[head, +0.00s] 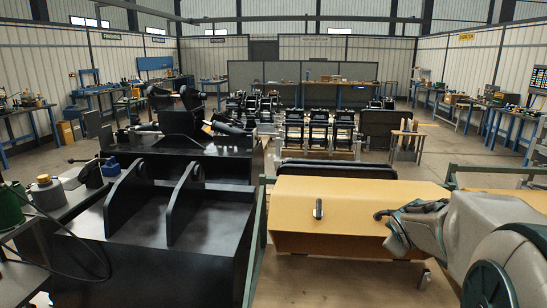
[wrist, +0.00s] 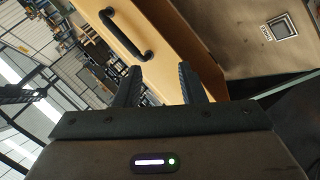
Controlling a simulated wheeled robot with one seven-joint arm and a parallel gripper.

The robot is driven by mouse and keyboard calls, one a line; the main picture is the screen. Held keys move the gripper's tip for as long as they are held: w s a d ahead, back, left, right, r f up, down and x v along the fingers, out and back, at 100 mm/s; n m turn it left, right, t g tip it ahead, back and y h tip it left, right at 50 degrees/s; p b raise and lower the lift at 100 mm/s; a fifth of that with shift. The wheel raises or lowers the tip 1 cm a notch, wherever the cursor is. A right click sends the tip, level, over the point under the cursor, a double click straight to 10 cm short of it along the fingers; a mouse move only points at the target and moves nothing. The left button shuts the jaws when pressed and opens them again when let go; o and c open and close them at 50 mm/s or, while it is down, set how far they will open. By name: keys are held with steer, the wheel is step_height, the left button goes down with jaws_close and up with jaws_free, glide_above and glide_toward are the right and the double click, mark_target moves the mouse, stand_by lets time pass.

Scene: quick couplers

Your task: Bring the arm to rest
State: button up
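My arm reaches in from the right in the head view, in front of a yellow cover or box. Its gripper end is by the yellow box's right part, and the fingers are hard to make out there. In the wrist view my gripper (wrist: 158,84) shows two dark fingers standing apart with nothing between them. The yellow box (head: 345,190) has a small handle (head: 318,208) on its face. A black bar handle (wrist: 125,36) on a yellow panel lies beyond the fingertips in the wrist view, apart from them.
A large black bucket-like attachment (head: 190,170) with upright plates stands left of the yellow box. A side bench (head: 70,195) at far left holds a green can and a yellow-topped container. Several black machines (head: 320,130) stand behind. Floor shows at the back right.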

steer(key=s+a+f+m+g+y, duration=0.2)
steer(key=s+a, duration=0.6)
steer(key=s, duration=0.4)
steer(key=s+a+f+m+g+y, duration=0.2)
steer(key=s+a+m, duration=0.3)
steer(key=s, duration=0.8)
steer(key=a+f+g, duration=0.1)
steer(key=a, duration=0.2)
steer(key=shift+s+a+m+g, duration=0.15)
steer(key=shift+a+m+g, duration=0.15)
steer(key=shift+a+g, duration=0.1)
steer(key=shift+s, duration=0.1)
